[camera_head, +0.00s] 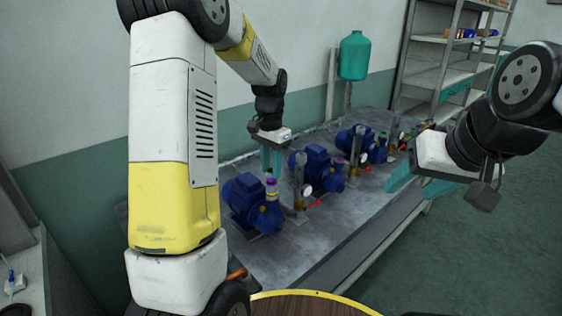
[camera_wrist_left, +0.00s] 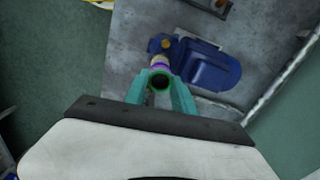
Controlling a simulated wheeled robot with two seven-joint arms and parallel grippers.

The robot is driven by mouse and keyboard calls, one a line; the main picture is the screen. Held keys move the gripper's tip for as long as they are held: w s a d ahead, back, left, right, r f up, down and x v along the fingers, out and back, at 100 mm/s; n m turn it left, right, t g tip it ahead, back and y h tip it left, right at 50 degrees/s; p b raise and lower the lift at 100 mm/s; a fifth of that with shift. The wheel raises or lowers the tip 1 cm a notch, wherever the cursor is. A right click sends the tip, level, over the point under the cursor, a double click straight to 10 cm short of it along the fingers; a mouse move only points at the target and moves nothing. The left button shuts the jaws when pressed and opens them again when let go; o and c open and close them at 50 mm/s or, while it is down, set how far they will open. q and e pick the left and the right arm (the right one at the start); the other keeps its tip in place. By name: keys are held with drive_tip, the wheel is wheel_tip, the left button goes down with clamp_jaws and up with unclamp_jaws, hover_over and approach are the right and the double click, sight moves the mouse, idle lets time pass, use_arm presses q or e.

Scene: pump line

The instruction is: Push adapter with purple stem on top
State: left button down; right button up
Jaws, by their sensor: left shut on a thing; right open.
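My left gripper (camera_head: 270,162) points down over the nearest blue pump (camera_head: 246,196). It is shut on a small green-rimmed round part (camera_wrist_left: 161,82) with a dark hollow, between its teal fingertips in the left wrist view. Just beyond that part a purple ring with a pale section (camera_wrist_left: 159,63) shows on the pump's port. In the head view this stack (camera_head: 271,189) has purple and yellowish bands. I cannot tell whether the held part touches the purple one. My right gripper (camera_head: 416,178) is open and empty, right of the bench.
Several blue pumps (camera_head: 323,168) stand in a row on the grey bench (camera_head: 330,225), with gauges and upright pipes between them. A teal tank (camera_head: 354,56) stands behind. A metal shelf (camera_head: 435,78) is at the back right. The bench's front strip is clear.

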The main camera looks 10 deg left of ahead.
use_arm(q)
drive_tip(key=shift+f, duration=0.65)
idle(0.8)
drive_tip(key=c, duration=1)
unclamp_jaws()
drive_tip(key=shift+o, duration=0.2)
drive_tip(key=shift+r, duration=3)
wheel_tip(320, 180, up, 8)
drive_tip(key=shift+f, duration=0.1)
